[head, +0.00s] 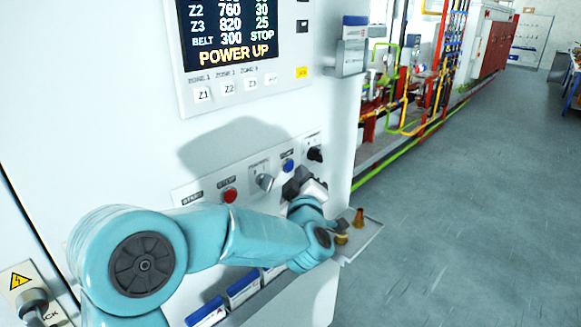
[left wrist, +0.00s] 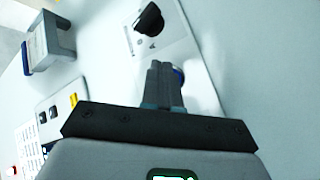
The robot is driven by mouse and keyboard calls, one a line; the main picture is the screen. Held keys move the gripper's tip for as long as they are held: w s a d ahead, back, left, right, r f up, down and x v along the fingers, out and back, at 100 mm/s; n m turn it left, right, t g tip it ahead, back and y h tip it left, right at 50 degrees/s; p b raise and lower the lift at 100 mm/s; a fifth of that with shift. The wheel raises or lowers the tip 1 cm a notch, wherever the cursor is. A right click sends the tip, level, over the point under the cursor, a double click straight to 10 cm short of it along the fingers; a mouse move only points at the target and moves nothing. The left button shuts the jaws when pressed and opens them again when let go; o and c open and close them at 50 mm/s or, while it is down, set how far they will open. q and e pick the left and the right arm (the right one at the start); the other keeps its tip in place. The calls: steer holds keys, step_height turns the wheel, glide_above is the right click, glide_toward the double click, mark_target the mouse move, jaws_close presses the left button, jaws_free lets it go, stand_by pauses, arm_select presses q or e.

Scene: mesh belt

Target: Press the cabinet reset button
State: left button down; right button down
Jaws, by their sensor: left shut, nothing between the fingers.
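A blue round button (head: 288,166), likely the reset button, sits on the cabinet's control strip (head: 258,165); its small label is not readable. My left gripper (head: 293,186) is just below it in the head view, pointing at the panel. In the left wrist view the closed fingers (left wrist: 161,68) lie together, empty, in front of the blue button (left wrist: 179,74), which shows only as a sliver at their right. I cannot tell whether the fingertips touch it. My right gripper is not in view.
A black knob (head: 315,154) is right of the blue button, with a grey selector (head: 264,182) and red button (head: 230,195) to its left. The display (head: 228,30) reads POWER UP. A small shelf (head: 362,240) holds brass-coloured parts. Open floor (head: 450,220) lies right.

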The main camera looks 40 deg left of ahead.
arm_select(q)
steer(key=shift+a, duration=0.2)
stand_by(0.7)
steer(key=shift+a+b, duration=0.25)
steer(key=shift+b, duration=0.1)
steer(key=shift+a, duration=0.5)
stand_by(0.5)
steer(key=shift+d, duration=0.15)
steer(key=shift+d+b, duration=0.4)
steer(key=shift+d, duration=0.35)
steer(key=shift+s+d, duration=0.2)
steer(key=shift+d, duration=2.35)
